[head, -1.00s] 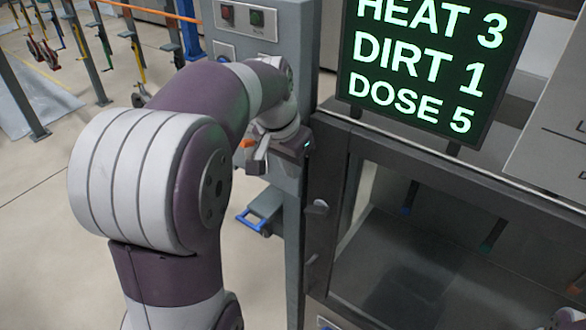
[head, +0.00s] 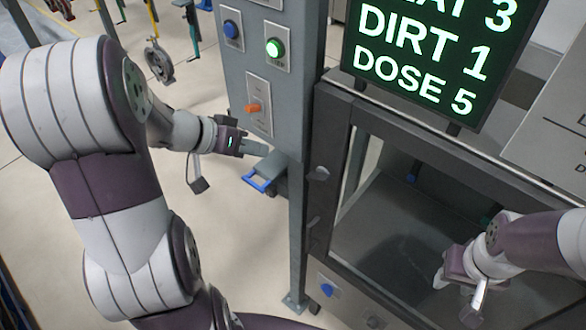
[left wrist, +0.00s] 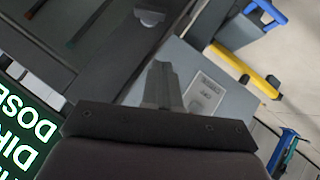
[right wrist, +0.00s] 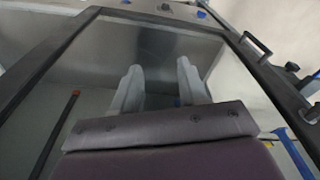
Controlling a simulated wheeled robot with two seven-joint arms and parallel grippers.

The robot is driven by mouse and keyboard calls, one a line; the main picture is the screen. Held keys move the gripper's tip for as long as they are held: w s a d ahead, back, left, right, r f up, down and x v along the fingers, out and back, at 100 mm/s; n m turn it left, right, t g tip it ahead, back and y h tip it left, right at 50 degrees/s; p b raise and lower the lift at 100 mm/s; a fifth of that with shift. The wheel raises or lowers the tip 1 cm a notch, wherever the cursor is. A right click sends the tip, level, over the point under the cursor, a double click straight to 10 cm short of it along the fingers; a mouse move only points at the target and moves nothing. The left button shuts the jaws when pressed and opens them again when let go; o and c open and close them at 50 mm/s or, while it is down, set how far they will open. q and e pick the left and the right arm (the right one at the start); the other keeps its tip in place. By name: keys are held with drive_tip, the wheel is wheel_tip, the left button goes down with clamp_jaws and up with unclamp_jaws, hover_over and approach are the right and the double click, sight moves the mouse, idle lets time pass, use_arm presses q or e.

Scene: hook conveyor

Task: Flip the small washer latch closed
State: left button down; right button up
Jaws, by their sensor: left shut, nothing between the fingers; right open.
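A small grey half-round tab, which looks like the washer latch (head: 318,173), sits on the dark left frame of the glass-fronted washer (head: 330,135). A similar tab (left wrist: 150,17) shows in the left wrist view, beyond the fingers. My left gripper (head: 262,150) is shut and empty. My right gripper (head: 440,281) is open and empty in front of the washer's window. Its two separate fingers (right wrist: 158,85) show in the right wrist view.
The grey post (head: 297,215) stands between my left gripper and the washer. It carries a blue button (head: 231,29), a lit green button (head: 274,47) and an orange switch (head: 253,108). A blue-handled item (head: 262,178) is behind my left gripper. A display (head: 430,55) stands above the washer.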

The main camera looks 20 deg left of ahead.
use_arm(q)
drive_tip(key=b, duration=1.3)
approach(312, 170)
drive_tip(key=w, duration=0.2)
drive_tip(key=d+f+p, duration=0.2)
drive_tip(key=p, duration=0.1)
drive_tip(key=shift+w+d+f, duration=0.1)
drive_tip(key=shift+w+f, duration=0.05)
drive_tip(key=shift+f, duration=0.2)
drive_tip(key=shift+d+f, duration=0.2)
drive_tip(key=shift+f, duration=0.3)
